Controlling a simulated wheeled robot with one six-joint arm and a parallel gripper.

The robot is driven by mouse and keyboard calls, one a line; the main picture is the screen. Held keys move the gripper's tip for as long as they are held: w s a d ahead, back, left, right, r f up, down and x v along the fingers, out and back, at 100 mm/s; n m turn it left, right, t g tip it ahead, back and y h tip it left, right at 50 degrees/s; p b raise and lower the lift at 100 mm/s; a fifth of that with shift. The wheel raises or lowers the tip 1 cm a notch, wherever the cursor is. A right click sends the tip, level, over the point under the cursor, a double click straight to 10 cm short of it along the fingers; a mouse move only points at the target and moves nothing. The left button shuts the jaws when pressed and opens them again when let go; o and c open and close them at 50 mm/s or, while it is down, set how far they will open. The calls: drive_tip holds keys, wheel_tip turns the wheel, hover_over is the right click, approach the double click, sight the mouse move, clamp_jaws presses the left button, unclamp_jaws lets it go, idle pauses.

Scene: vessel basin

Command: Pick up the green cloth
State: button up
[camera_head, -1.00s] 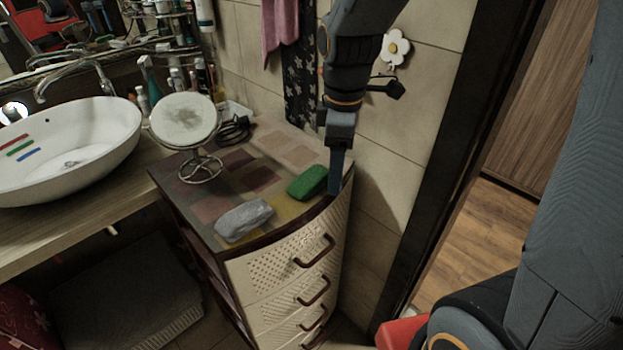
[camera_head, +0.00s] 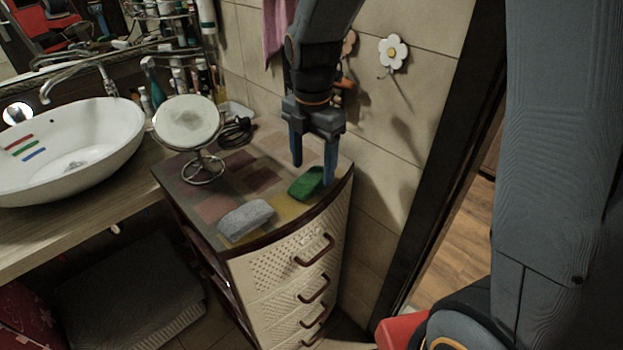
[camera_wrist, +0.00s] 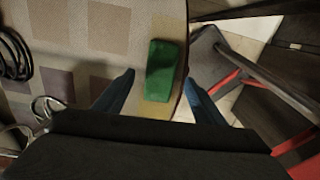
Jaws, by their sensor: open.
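The green cloth (camera_head: 306,184) is a small folded block lying on top of the drawer cabinet, near its right edge. My gripper (camera_head: 313,172) is open, with its blue fingers pointing down over the cloth; the right finger covers part of the cloth's right side in the head view. In the wrist view the cloth (camera_wrist: 161,71) lies ahead of and between the open fingertips (camera_wrist: 163,81), close to the cabinet's curved edge. Nothing is between the fingers' inner faces and the cloth that I can see; whether they touch it I cannot tell.
A grey cloth (camera_head: 246,218) lies left of the green one on the cabinet top (camera_head: 213,207). A round mirror (camera_head: 187,122) on a wire stand and a coiled black cable (camera_head: 235,132) stand behind. The tiled wall is close at the right. A white basin (camera_head: 75,140) is at left.

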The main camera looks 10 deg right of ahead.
sight(313, 176)
drive_tip(key=shift+d+f+p, duration=0.1)
drive_tip(key=shift+f+p, duration=0.2)
drive_tip(key=shift+f, duration=1.25)
drive_tip(key=c, duration=1.1)
drive_tip(key=shift+r+b, duration=1.15)
drive_tip(key=shift+r, duration=3.9)
